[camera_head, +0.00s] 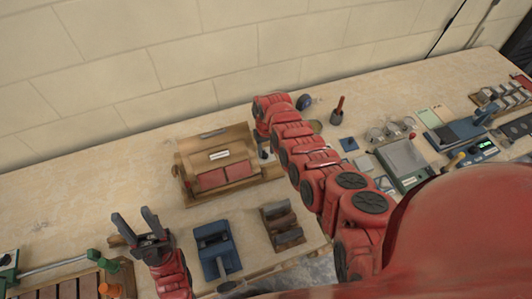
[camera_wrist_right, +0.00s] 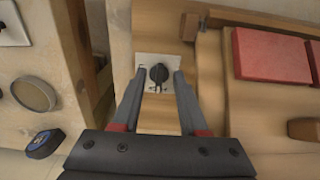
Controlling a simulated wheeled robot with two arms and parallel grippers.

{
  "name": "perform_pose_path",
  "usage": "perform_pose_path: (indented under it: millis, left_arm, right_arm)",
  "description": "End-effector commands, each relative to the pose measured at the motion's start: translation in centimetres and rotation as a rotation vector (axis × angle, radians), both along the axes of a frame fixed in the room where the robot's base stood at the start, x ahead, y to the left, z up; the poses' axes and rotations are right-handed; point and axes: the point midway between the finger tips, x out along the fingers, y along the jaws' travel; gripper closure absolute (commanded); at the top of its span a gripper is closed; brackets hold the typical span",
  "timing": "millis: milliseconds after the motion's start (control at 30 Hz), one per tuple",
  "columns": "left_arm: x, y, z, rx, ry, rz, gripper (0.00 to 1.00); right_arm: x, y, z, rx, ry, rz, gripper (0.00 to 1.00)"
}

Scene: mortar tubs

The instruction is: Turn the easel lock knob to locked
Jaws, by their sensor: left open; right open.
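The wooden easel (camera_head: 232,142) stands on the table left of centre in the head view, with red blocks (camera_head: 212,180) on it. In the right wrist view, the black lock knob (camera_wrist_right: 158,74) sits on a small pale plate (camera_wrist_right: 150,62) on the easel's wood. My right gripper (camera_wrist_right: 160,80) is open, with one finger on each side of the knob; I cannot tell whether they touch it. My left gripper (camera_head: 141,222) is open and empty, over the table at the lower left.
A blue holder (camera_head: 217,250) and a wooden rack (camera_head: 283,226) lie in front of the easel. Several tools and a scale (camera_head: 402,160) crowd the right side. A round lidded container (camera_wrist_right: 34,94) and a blue tape measure (camera_wrist_right: 45,143) are left of the knob. The table's back left is clear.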

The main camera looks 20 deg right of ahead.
Motion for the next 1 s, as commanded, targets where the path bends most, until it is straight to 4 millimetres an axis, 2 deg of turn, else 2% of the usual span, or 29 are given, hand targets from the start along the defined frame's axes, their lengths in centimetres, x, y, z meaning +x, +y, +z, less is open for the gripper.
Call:
perform_pose_path:
  millis: [100, 300, 667, 700, 933, 1000]
  left_arm:
    - [0.0, 0.0, -0.9, 0.0, 0.0, 0.0, 0.5]
    - [0.0, 0.0, -1.3, 0.0, 0.0, 0.0, 0.5]
    - [0.0, 0.0, -1.4, 0.0, 0.0, 0.0, 0.5]
    - [0.0, 0.0, -1.4, 0.0, 0.0, 0.0, 0.5]
    - [0.0, 0.0, -1.4, 0.0, 0.0, 0.0, 0.5]
    - [0.0, 0.0, -1.4, 0.0, 0.0, 0.0, 0.5]
  right_arm:
    - [0.0, 0.1, -1.5, -0.002, 0.003, 0.006, 0.57]
    - [0.0, 0.1, -2.7, -0.001, 0.002, 0.004, 0.57]
    - [0.0, 0.1, -2.9, 0.0, -0.001, 0.001, 0.57]
    - [0.0, 0.1, -2.9, 0.0, -0.001, 0.001, 0.59]
    - [0.0, 0.0, -2.9, 0.0, -0.001, 0.001, 1.0]
    - [0.0, 0.0, -2.9, 0.0, -0.001, 0.001, 1.0]
